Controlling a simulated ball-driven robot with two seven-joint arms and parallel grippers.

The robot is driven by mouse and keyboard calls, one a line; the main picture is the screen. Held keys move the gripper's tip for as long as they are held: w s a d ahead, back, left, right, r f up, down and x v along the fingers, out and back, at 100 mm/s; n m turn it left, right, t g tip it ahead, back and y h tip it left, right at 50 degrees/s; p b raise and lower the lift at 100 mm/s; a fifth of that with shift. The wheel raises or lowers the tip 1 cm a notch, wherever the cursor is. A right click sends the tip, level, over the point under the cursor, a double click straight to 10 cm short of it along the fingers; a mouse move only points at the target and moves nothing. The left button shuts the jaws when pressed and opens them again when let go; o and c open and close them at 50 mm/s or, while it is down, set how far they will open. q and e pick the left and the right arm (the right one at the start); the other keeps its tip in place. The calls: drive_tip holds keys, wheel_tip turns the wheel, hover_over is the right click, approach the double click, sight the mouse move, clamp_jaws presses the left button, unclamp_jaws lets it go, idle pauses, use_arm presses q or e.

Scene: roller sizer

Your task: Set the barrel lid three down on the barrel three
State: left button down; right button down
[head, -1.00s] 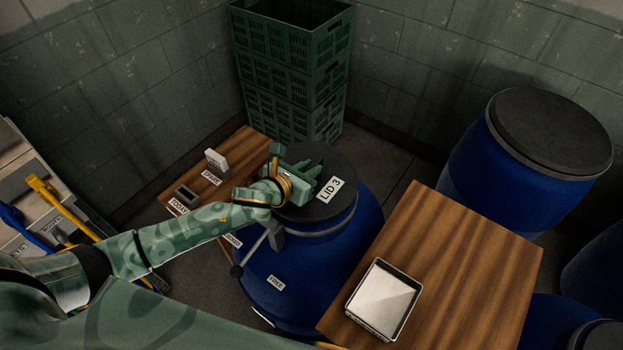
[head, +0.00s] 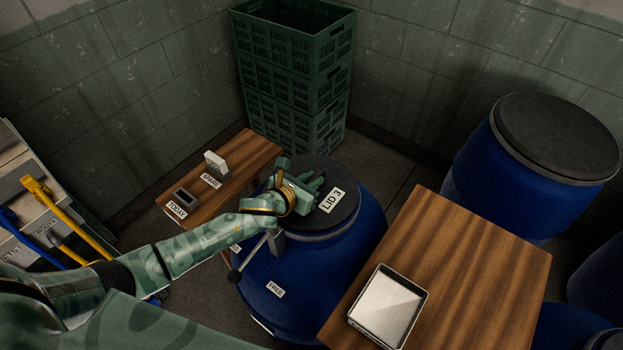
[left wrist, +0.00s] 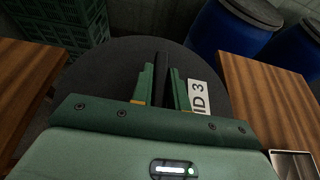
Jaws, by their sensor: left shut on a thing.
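The black barrel lid three (head: 318,173), with a white "LID 3" label, lies level over the top of a blue barrel (head: 335,265), which I take as barrel three. I cannot tell whether the lid is fully seated on the rim. My left gripper (head: 312,186) is above the lid, its jaws shut on the lid's dark raised handle. The left wrist view shows the lid (left wrist: 115,75) and the handle (left wrist: 161,75) between the two green fingers (left wrist: 161,90). A lever hangs at the barrel's left side, near a "FREE" label. My right gripper is not in view.
A wooden table (head: 460,260) with a metal tray (head: 388,306) stands right of the barrel. A wooden bench (head: 240,160) with labels stands left. Green crates (head: 293,80) are stacked behind. Another lidded blue barrel (head: 500,185) stands at the back right.

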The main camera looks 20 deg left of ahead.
use_arm(q)
drive_tip(key=shift+f, duration=0.25)
drive_tip(key=c, duration=1.4)
unclamp_jaws()
drive_tip(key=shift+o, duration=0.2)
drive_tip(key=shift+r, duration=0.15)
drive_tip(key=shift+r+p, duration=0.4)
drive_tip(key=shift+r, duration=0.15)
drive_tip(key=p+v, duration=0.2)
drive_tip(key=v, duration=1)
